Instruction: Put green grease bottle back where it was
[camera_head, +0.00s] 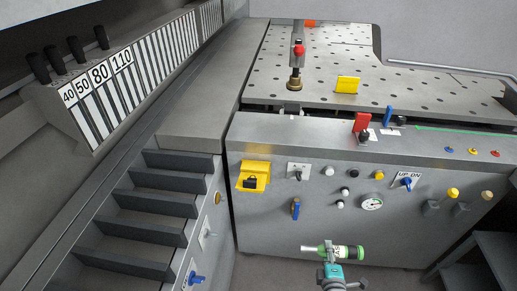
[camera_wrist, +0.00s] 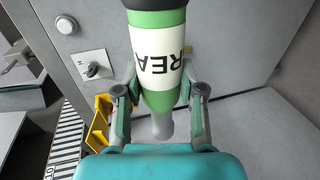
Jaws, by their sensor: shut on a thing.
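The green grease bottle (camera_head: 347,252) has a white label with black letters, a dark end and a pale, narrower end. My gripper (camera_head: 329,262) is shut on it in front of the machine's front panel, at the bottom of the head view. There the bottle lies about level across the picture, its pale end to the left. In the wrist view the bottle (camera_wrist: 158,60) stands between the two fingers of my gripper (camera_wrist: 160,92), its dark end cut off by the top edge.
The front panel (camera_head: 270,220) carries a yellow lock box (camera_head: 254,177), switches and a gauge (camera_head: 371,202). A perforated table (camera_head: 320,62) with a yellow block (camera_head: 347,84) and a red-topped clamp lies above. Dark open compartments (camera_head: 150,205) are at left. A grey step-like part (camera_head: 490,255) stands lower right.

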